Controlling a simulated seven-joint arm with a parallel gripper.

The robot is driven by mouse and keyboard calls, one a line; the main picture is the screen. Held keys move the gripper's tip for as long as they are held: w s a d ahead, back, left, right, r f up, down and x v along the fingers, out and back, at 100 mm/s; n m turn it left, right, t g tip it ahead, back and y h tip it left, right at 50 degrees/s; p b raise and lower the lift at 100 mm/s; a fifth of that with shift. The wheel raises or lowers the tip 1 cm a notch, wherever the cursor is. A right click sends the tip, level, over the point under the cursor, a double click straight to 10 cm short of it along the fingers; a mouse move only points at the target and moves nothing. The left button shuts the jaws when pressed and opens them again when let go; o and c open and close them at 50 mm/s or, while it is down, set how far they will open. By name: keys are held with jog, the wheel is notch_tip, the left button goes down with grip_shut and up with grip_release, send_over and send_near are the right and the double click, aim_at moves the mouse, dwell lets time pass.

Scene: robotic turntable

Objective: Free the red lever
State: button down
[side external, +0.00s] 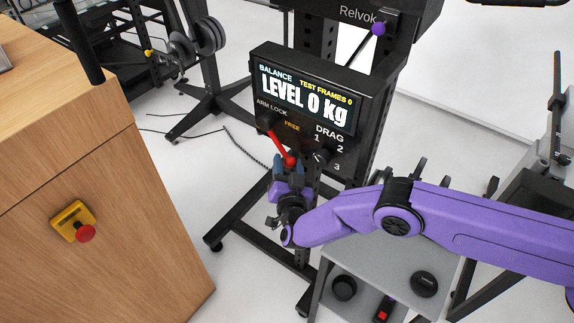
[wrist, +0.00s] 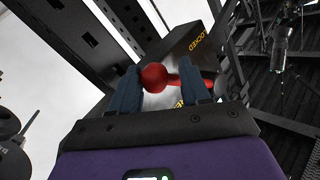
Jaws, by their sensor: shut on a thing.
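The red lever (side external: 279,144) is on the front of the black console (side external: 313,108), under the ARM LOCK label. It slants down and to the right from its pivot to a round red knob, with the yellow FREE label above and right of it. My gripper (side external: 289,166) is at the knob end, below the display, its blue-grey fingers shut on the lever. In the wrist view the red lever's knob (wrist: 155,77) lies between the fingers of my gripper (wrist: 161,84), against the left one; its shaft passes behind the right finger. A LOCKED label shows there; another label is partly covered.
A drag dial (side external: 322,156) sits close right of the gripper. A wooden cabinet (side external: 90,190) with a yellow-and-red stop button (side external: 74,222) stands at left. A grey shelf (side external: 385,262) with dark round items is under my arm. A purple-knobbed rod (side external: 377,29) is above right.

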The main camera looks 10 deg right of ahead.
jog(key=shift+s+d+r+n+g, duration=0.2)
jog(key=shift+r+n+g, duration=0.05)
jog(key=shift+r, duration=0.2)
jog(key=shift+s+d+r+n+g, duration=0.2)
jog(key=shift+r+n+g, duration=0.1)
jog(key=shift+r, duration=0.2)
jog(key=shift+s+d+r+n+g, duration=0.15)
jog(key=shift+d+r+n+g, duration=0.1)
jog(key=shift+r, duration=0.2)
jog(key=c, duration=0.5)
grip_release()
jog(key=shift+f, duration=0.15)
jog(key=shift+d+f, duration=0.1)
jog(key=shift+f, duration=0.05)
jog(key=shift+w+f, duration=0.15)
jog(key=shift+f, duration=0.2)
jog(key=shift+w+a+f+m+t, duration=0.4)
jog(key=shift+f+m+t, duration=0.1)
jog(key=shift+m+t, duration=0.15)
jog(key=shift+w+a+f+m+t, duration=0.1)
jog(key=shift+a+f+m+t, duration=0.15)
jog(key=shift+f+m, duration=0.1)
jog(key=s+a, duration=0.1)
jog(key=s, duration=1.6)
jog(key=shift+s+a, duration=0.25)
jog(key=shift+a, duration=0.15)
